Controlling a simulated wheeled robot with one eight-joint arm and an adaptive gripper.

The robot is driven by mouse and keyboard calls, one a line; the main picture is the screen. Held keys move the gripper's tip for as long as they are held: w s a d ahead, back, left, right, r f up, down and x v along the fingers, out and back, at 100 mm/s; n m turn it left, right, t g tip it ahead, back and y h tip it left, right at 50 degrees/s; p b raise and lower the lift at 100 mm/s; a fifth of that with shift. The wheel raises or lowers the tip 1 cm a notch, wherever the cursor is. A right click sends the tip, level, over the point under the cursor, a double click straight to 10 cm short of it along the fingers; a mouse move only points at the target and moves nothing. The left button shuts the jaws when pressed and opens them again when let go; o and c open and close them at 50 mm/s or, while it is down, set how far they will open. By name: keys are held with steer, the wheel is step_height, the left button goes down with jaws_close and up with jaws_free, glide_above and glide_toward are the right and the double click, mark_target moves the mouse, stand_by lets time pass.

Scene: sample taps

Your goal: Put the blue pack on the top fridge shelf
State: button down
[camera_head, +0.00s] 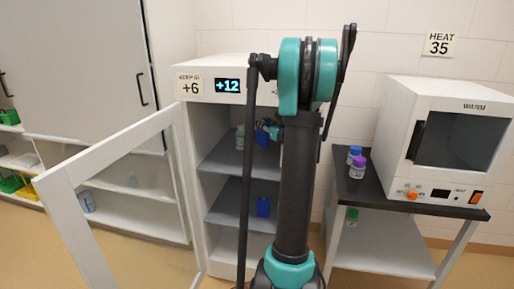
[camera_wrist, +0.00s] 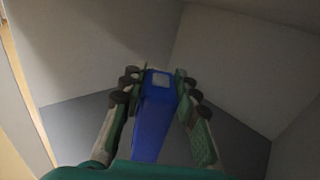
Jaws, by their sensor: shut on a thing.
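The blue pack (camera_wrist: 151,125) is between the two fingers of my gripper (camera_wrist: 158,85) in the wrist view, and the fingers are shut on it. In the head view the held blue pack (camera_head: 262,136) is inside the open fridge, at the level of the top shelf (camera_head: 222,160). My arm hides part of it and most of my gripper. Whether the pack's base touches the shelf cannot be told. A second blue pack (camera_head: 263,206) stands on the shelf below.
A pale bottle (camera_head: 240,138) stands on the top shelf, left of the held pack. The fridge door (camera_head: 75,215) is swung open to the left. To the right, a dark-topped table bears a warmer (camera_head: 450,140) and two bottles, purple-capped (camera_head: 358,167) and blue-capped (camera_head: 353,153).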

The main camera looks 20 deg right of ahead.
mark_target(262, 143)
steer(key=f, duration=0.4)
steer(key=shift+w+f, duration=0.3)
steer(key=shift+w, duration=0.05)
steer(key=shift+f, duration=2.7)
steer(key=c, duration=1.4)
jaws_free()
steer(key=shift+f, duration=0.1)
